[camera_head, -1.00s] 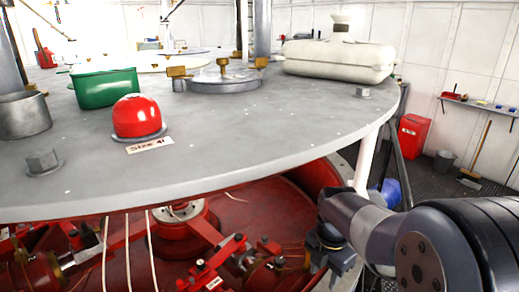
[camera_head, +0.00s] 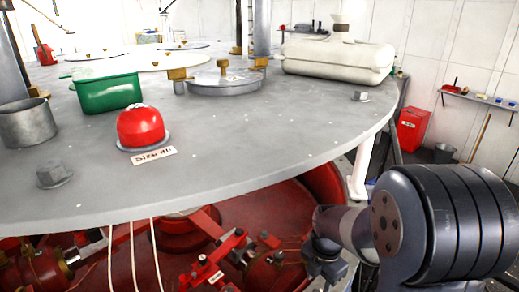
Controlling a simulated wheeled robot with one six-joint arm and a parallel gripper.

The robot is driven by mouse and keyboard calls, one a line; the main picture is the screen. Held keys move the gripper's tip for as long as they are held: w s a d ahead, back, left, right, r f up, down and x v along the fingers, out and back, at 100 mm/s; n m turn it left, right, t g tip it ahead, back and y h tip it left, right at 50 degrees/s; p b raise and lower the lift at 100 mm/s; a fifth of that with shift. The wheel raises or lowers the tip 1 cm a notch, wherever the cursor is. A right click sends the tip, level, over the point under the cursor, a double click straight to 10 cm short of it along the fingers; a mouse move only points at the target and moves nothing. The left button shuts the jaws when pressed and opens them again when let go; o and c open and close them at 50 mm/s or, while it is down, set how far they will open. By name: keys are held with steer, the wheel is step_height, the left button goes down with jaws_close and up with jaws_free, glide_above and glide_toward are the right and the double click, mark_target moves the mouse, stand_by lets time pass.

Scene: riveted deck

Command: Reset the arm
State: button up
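My arm (camera_head: 440,225) shows at the lower right, its large dark ribbed joint in front of the deck's right edge. A paler link runs left from it to a small dark end part (camera_head: 325,258), below the deck's rim and over the red machinery. I cannot make out fingertips there, so I cannot tell whether my gripper is open or shut. I see nothing held. The round grey deck (camera_head: 230,165) fills the middle of the view, above and to the left of the arm's end.
On the deck stand a red dome (camera_head: 140,126) with a paper label (camera_head: 154,156), a green bin (camera_head: 108,92), a grey metal cup (camera_head: 27,122), a hex bolt (camera_head: 54,173) and a cream case (camera_head: 338,62). Red machinery (camera_head: 205,268) lies below. A red box (camera_head: 412,128) stands right.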

step_height(320, 180, up, 4)
steer(key=shift+r+p, duration=0.15)
steer(key=shift+p, duration=1.1)
steer(key=shift+r, duration=0.1)
